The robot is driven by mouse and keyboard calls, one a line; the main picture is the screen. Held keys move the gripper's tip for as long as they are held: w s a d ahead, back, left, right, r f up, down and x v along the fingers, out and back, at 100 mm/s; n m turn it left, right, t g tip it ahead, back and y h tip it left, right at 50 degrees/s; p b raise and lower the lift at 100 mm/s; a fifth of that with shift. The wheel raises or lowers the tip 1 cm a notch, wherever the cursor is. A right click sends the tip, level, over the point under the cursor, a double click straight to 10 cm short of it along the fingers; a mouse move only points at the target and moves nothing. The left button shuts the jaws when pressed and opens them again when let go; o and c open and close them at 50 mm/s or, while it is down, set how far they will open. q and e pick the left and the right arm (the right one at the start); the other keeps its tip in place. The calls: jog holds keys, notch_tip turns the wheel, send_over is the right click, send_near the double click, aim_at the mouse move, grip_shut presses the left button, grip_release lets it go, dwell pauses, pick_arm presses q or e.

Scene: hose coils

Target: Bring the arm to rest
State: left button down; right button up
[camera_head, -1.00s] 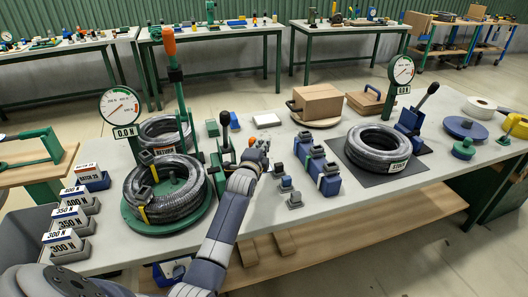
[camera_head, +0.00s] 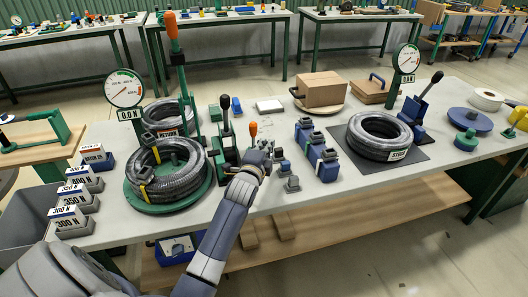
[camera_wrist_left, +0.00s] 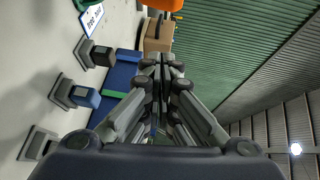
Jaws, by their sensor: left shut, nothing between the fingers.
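My left arm comes in from the lower left in the head view. Its gripper (camera_head: 264,150) is over the middle front of the workbench (camera_head: 345,200), beside an orange-handled tool (camera_head: 253,130). In the left wrist view the gripper (camera_wrist_left: 163,65) shows its fingers closed together with nothing between them. A hose coil (camera_head: 167,168) lies on a green round base on the left, with another coil (camera_head: 166,115) behind it. A third coil (camera_head: 379,132) lies on a dark mat on the right. My right gripper is in neither view.
Blue-and-grey clamp blocks (camera_head: 318,158) and small grey blocks (camera_head: 291,184) stand right of my gripper. A green lever device (camera_head: 226,150) stands to its left. Label blocks (camera_head: 74,215) line the left front. A cardboard box (camera_head: 321,90) stands behind. Two gauges rise above the bench.

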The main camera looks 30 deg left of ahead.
pick_arm(q)
jog(key=shift+d+v, duration=0.2)
jog(key=shift+v, duration=1.2)
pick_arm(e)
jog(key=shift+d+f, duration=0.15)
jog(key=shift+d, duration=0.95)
pick_arm(q)
jog(key=shift+f, duration=0.1)
